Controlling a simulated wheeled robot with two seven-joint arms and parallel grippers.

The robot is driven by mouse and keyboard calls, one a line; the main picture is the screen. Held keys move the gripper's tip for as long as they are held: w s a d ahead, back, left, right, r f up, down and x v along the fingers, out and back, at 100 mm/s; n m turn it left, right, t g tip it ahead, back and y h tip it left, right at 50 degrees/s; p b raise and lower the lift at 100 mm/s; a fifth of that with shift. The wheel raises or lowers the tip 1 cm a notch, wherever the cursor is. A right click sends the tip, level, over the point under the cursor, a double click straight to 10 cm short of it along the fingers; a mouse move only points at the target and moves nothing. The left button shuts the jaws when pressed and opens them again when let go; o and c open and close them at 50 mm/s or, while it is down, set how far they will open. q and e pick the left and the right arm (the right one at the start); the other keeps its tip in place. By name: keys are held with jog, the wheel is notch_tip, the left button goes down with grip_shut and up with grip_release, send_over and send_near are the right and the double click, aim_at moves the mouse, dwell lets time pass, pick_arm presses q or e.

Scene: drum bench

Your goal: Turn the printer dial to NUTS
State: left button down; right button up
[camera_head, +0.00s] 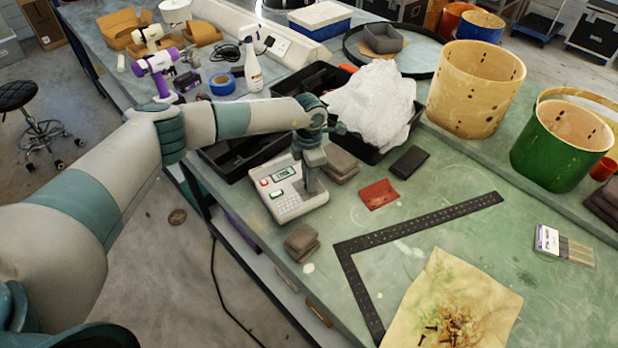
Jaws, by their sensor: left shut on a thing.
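The printer (289,205) is a small pale box near the bench's left edge. It has a red button, a small dark green display (283,174) and several keys along its front. The display's text is too small to read. My left gripper (313,189) points down onto the right part of the printer's top. It is shut on the printer dial, which the fingers hide. I cannot tell which word the dial points at. My right gripper is not in view.
Grey sanding blocks (301,241) lie in front of the printer, with others behind it. A black tray (377,152) holding a crumpled white bag stands behind. A red sheet (378,194) and a black metal square (425,228) lie to the right.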

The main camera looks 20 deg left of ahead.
pick_arm(q)
jog(key=shift+f+n+b, duration=0.1)
jog(key=shift+n+b, duration=0.8)
jog(key=shift+n, duration=0.3)
jog(key=n+b, duration=0.2)
jog(key=n, duration=0.1)
jog(key=n+b, duration=0.2)
jog(key=n, duration=0.2)
jog(key=n+b, duration=0.2)
jog(key=n, duration=0.1)
jog(key=shift+n, duration=0.3)
jog(key=n+b, duration=0.2)
jog(key=n, duration=0.3)
jog(key=n+b, duration=0.1)
jog(key=n, duration=0.4)
